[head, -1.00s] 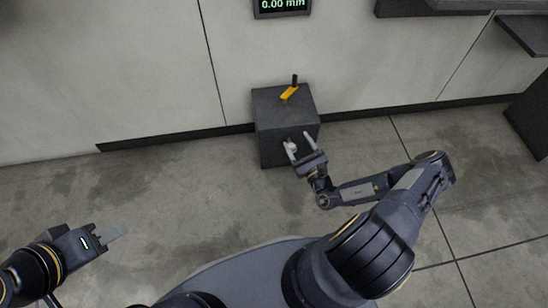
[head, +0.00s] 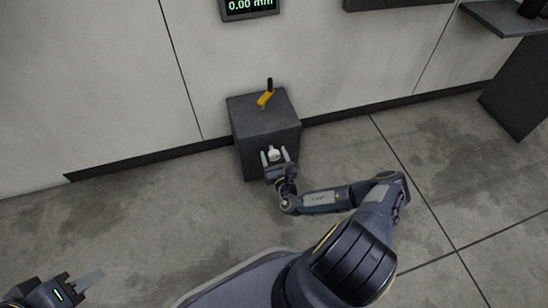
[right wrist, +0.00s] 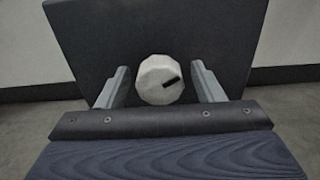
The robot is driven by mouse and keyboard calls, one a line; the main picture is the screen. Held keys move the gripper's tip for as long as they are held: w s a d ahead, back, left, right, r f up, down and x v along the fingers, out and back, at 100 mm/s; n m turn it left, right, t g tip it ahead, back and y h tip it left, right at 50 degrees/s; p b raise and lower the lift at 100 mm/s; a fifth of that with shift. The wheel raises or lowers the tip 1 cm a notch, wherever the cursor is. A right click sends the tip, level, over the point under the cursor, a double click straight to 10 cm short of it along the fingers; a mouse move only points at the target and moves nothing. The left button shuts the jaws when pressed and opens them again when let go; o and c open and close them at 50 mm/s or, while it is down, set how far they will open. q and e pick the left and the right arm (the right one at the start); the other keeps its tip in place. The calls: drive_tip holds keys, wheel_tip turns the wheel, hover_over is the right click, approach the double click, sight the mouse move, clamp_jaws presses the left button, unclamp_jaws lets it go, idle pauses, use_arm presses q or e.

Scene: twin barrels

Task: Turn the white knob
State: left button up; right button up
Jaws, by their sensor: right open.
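The white knob (head: 274,152) sits on the front face of a dark grey box (head: 264,107). In the right wrist view the knob (right wrist: 160,80) is a faceted white disc with a black slanted mark on it. My right gripper (head: 276,156) is open, with one finger on each side of the knob. In the right wrist view a gap shows between the knob and each finger of my right gripper (right wrist: 160,88). My left gripper (head: 90,279) is at the lower left, far from the box; its opening is not clear.
A yellow lever with a black handle (head: 266,96) stands on top of the box. A display (head: 249,6) on the wall above reads 0.00 mm. Dark shelves (head: 505,18) are at the upper right. The floor around the box is clear.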

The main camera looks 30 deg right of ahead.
drive_tip(key=c, duration=1)
drive_tip(key=shift+o, duration=0.2)
drive_tip(key=shift+r, duration=0.1)
